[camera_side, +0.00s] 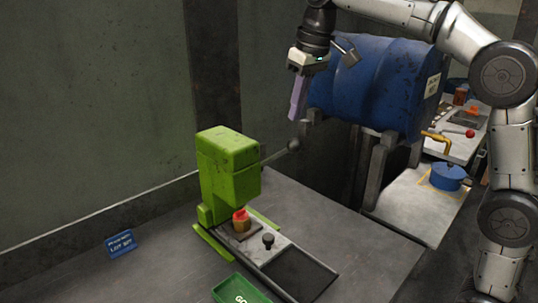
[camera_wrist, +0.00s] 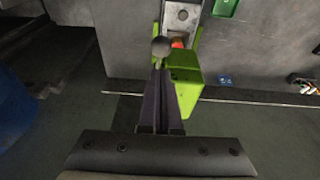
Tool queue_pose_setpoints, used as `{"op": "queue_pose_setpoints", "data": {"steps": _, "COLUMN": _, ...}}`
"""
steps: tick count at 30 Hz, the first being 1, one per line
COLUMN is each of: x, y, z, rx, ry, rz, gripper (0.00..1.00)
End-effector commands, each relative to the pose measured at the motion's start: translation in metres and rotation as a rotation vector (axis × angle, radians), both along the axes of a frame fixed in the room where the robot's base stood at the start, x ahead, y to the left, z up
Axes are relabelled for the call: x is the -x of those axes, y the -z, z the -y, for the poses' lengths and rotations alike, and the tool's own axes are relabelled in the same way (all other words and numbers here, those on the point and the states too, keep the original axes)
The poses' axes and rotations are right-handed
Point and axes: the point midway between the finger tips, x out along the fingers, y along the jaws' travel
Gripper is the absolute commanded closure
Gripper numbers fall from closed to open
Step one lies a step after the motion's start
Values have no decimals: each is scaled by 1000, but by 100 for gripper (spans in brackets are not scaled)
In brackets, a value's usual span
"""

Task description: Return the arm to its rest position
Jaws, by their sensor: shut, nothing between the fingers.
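My gripper (camera_side: 298,97) hangs high in the side view, above and to the right of the green press, in front of the blue drum. Its fingers are shut with nothing between them and point down. In the wrist view the closed fingers (camera_wrist: 160,80) reach up the middle, their tips near the press lever's ball knob (camera_wrist: 161,47). The side view shows the gripper clear above that knob. The green press (camera_side: 228,170) stands on the grey table, and its lever sticks out to the right. A small brown piece with a red top (camera_side: 241,220) sits under the press head.
A blue drum (camera_side: 365,85) rests on a stand behind my gripper. A green tray (camera_side: 240,290) and a blue sign (camera_side: 122,243) lie on the table. A black knob (camera_side: 268,240) stands on the press base. A blue pot (camera_side: 447,177) is at the right. The table's right part is clear.

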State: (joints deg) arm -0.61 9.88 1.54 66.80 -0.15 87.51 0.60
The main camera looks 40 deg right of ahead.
Motion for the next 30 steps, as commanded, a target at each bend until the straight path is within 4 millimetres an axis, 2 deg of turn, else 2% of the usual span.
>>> {"op": "queue_pose_setpoints", "data": {"steps": 6, "x": 0, "y": -17, "z": 0, "rx": 0, "ry": 0, "rz": 2, "gripper": 100}}
{"op": "queue_pose_setpoints", "data": {"steps": 16, "x": 1, "y": -20, "z": 0, "rx": 0, "ry": 0, "rz": 6, "gripper": 100}}
{"op": "queue_pose_setpoints", "data": {"steps": 19, "x": 11, "y": -36, "z": 0, "rx": 0, "ry": 1, "rz": 44, "gripper": 100}}
{"op": "queue_pose_setpoints", "data": {"steps": 22, "x": 39, "y": -51, "z": 1, "rx": 0, "ry": 2, "rz": 72, "gripper": 100}}
{"op": "queue_pose_setpoints", "data": {"steps": 24, "x": 67, "y": -55, "z": 2, "rx": -1, "ry": 3, "rz": 83, "gripper": 100}}
{"op": "queue_pose_setpoints", "data": {"steps": 26, "x": 91, "y": -53, "z": 2, "rx": -1, "ry": 4, "rz": 97, "gripper": 100}}
{"op": "queue_pose_setpoints", "data": {"steps": 30, "x": 141, "y": -35, "z": 3, "rx": -1, "ry": 5, "rz": 129, "gripper": 100}}
